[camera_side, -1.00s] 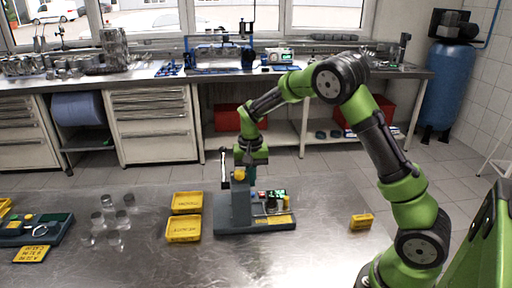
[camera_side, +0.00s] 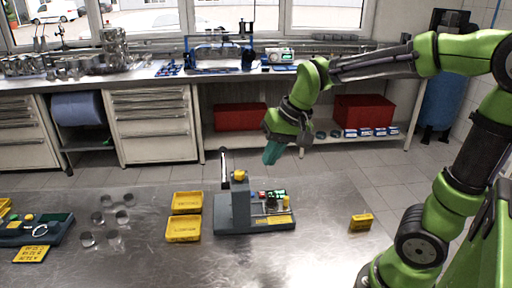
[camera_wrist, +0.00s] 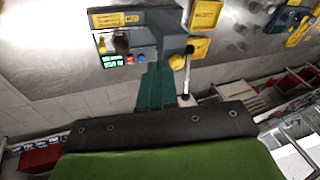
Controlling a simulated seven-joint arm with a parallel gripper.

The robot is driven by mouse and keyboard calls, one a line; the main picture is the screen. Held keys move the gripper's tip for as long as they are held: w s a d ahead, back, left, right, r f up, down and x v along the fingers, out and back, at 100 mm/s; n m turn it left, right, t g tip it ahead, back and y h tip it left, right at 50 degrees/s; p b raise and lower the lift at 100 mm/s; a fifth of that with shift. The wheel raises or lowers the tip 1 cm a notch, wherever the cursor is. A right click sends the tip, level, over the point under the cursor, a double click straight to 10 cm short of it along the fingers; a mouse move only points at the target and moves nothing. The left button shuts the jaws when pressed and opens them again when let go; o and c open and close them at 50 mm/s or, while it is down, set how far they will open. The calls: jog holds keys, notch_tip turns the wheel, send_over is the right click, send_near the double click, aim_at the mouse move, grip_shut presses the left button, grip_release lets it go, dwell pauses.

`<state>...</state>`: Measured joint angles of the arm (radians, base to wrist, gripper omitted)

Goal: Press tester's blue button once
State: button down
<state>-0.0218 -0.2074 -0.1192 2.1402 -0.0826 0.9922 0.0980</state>
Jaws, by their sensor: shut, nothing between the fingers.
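In the wrist view the tester (camera_wrist: 155,22) is at the upper middle. Its blue button (camera_wrist: 141,58) shows beside a red button (camera_wrist: 129,59) and the green display. In the side view the blue button is too small to pick out. My gripper (camera_side: 270,155) is shut and empty, raised above and behind the tester, tilted downward and apart from it. Its teal fingers (camera_wrist: 156,82) also show in the wrist view.
The tester's lever (camera_wrist: 187,70) stands up close to my fingers in the wrist view. Two yellow trays (camera_side: 169,228) lie left of the tester, with several metal cylinders (camera_side: 87,239) beyond. A yellow block (camera_side: 361,222) is at the right. Bench between it and the tester is clear.

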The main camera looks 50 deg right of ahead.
jog(key=s+a+r+n+t, duration=0.1)
jog(key=s+a, duration=0.3)
jog(key=s, duration=0.6)
jog(key=shift+r+n+t+y, duration=0.35)
jog(key=shift+n+t, duration=0.35)
jog(key=shift+t, duration=0.2)
jog(key=shift+d, duration=0.15)
dwell(0.7)
jog(key=w+d+f+n+g+h, duration=0.2)
jog(key=w+d+f+n+h, duration=0.25)
jog(key=w+d+f, duration=0.65)
jog(key=w+n+t+y, duration=0.2)
jog(key=w+n+t, duration=0.2)
jog(key=w+n, duration=0.4)
jog(key=shift+w+a+r, duration=0.25)
jog(key=shift+w+r, duration=0.05)
jog(key=shift+w, duration=0.75)
